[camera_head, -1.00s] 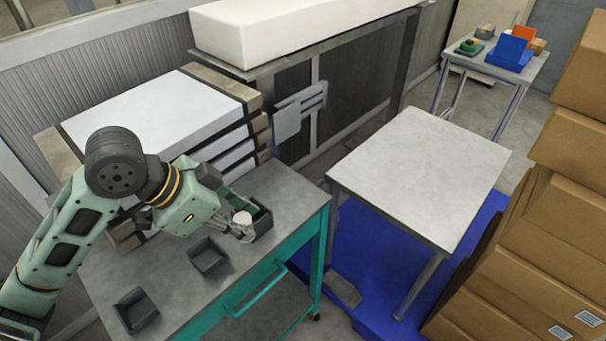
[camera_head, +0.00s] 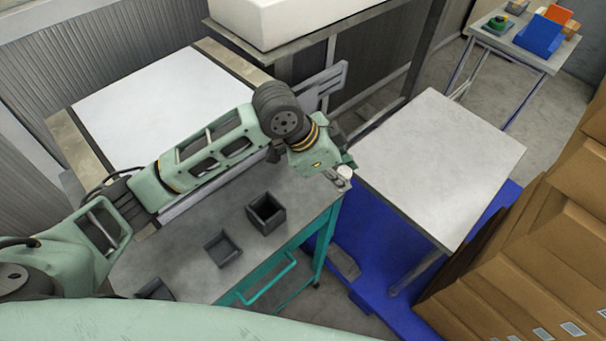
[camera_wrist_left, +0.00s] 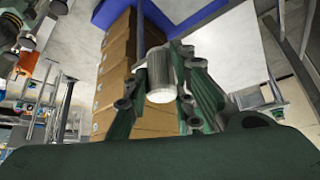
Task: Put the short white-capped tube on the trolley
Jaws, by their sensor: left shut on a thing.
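My left gripper (camera_head: 337,178) is shut on the short white-capped tube (camera_head: 344,172) and holds it in the air near the right end of the teal-framed bench, by the near left edge of a pale-topped table (camera_head: 440,165). In the left wrist view the tube (camera_wrist_left: 160,76) stands between the green fingers, its pale round cap towards the camera; the fingers hide part of its sides. The teal-framed bench (camera_head: 185,260) has a castor at its foot. I cannot tell for sure which of the two is the trolley. My right gripper is not in view.
Dark open bins (camera_head: 266,213) and (camera_head: 222,248) sit on the bench. The pale tabletop is clear, above a blue platform (camera_head: 375,290). Stacked cartons (camera_head: 535,240) stand at the right. A far table holds a blue bin (camera_head: 540,36).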

